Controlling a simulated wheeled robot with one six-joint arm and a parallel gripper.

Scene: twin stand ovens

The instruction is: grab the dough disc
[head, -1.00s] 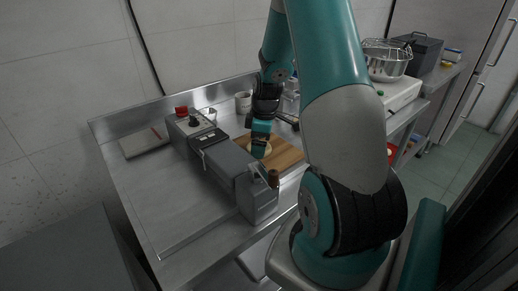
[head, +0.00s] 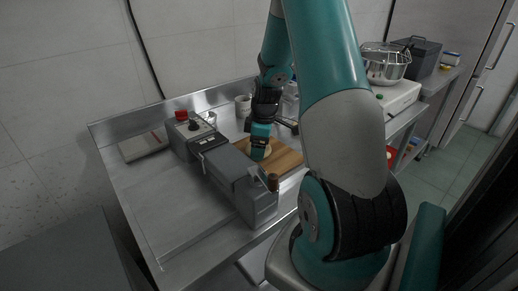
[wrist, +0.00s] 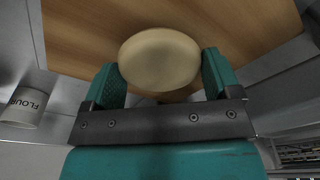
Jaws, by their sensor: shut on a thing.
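The dough disc (wrist: 159,57) is round and pale cream. In the wrist view it sits between the two teal fingers of my gripper (wrist: 162,76), and the fingers are shut on its sides. In the head view my gripper (head: 260,150) points down over the wooden board, with a small part of the disc (head: 268,153) showing beside it. The rest of the disc is hidden by the fingers there. I cannot tell whether the disc touches the board.
The wooden board (head: 287,159) lies on the steel table. A grey machine (head: 228,172) with a red knob stands close to the left of my gripper. A white flour cup (wrist: 25,107) also shows in the head view (head: 243,104).

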